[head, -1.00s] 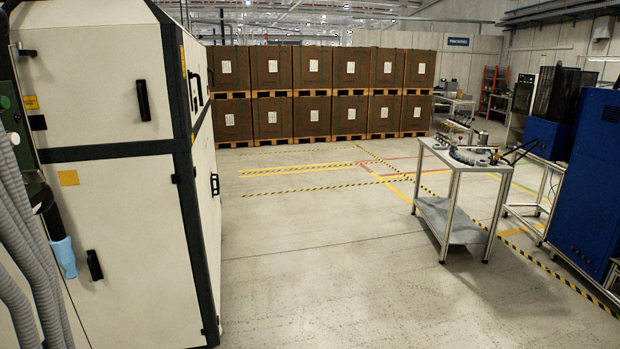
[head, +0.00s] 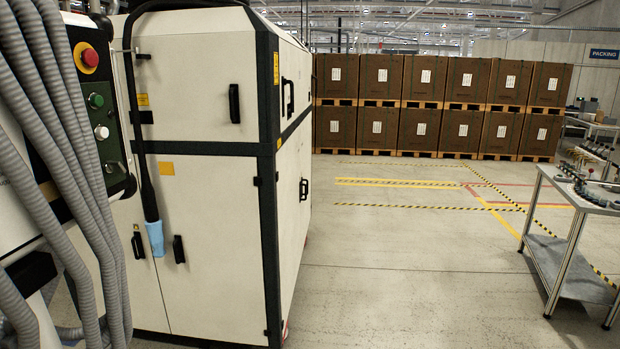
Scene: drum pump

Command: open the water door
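A large off-white machine cabinet (head: 215,240) with dark edge frames stands at the left of the head view. Its lower front has doors with black handles, one at the seam's left (head: 138,245) and one at its right (head: 179,249). The upper front panel (head: 190,85) has a black handle (head: 234,103). All visible doors look shut. I cannot tell which of them is the water door. A black hose with a light blue end (head: 155,238) hangs in front of the lower doors. Neither of my grippers is in view.
A metal cart (head: 575,265) stands at the right. Brown crates on pallets (head: 400,127) line the back. Open floor (head: 400,270) lies between cabinet and cart.

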